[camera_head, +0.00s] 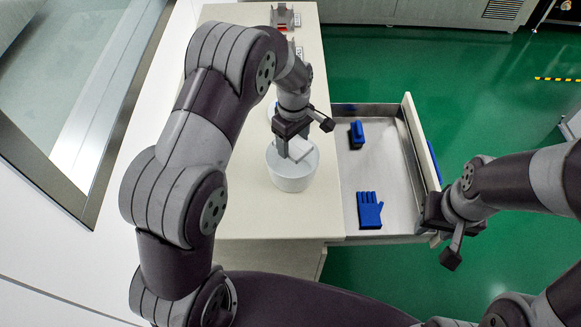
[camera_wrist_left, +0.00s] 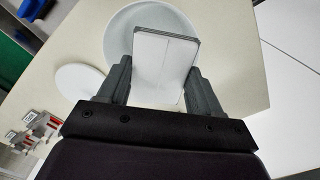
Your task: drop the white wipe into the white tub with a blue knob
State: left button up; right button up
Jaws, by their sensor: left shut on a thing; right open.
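The white wipe (camera_head: 299,151) is a flat white piece held between the fingers of my left gripper (camera_head: 293,147). In the left wrist view the wipe (camera_wrist_left: 165,62) stands between the two fingers of the left gripper (camera_wrist_left: 165,85). The round white tub (camera_head: 291,180) stands on the counter directly under it, and its open top (camera_wrist_left: 122,32) shows behind the wipe in the left wrist view. A flat white disc (camera_wrist_left: 80,83), which looks like a lid, lies beside the tub. The blue knob is not clearly visible. My right gripper (camera_head: 436,222) is open, near the drawer's right edge.
An open metal drawer (camera_head: 385,170) juts out right of the counter (camera_head: 240,222). A glass-topped unit (camera_head: 70,75) is at left.

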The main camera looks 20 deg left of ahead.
pick_arm(q)
jog(key=o, duration=1.1)
jog(key=shift+d, duration=0.4)
jog(key=shift+a, duration=0.25)
jog(key=shift+r, duration=0.3)
notch_tip(320, 180, up, 6)
jog(key=shift+w+d+r+b, duration=0.1)
jog(key=shift+d+b, duration=0.05)
jog(key=shift+b, duration=1)
notch_tip(320, 180, up, 6)
jog(key=p, duration=0.4)
pick_arm(e)
jog(key=shift+d+r, duration=0.2)
jog(key=shift+r, duration=0.9)
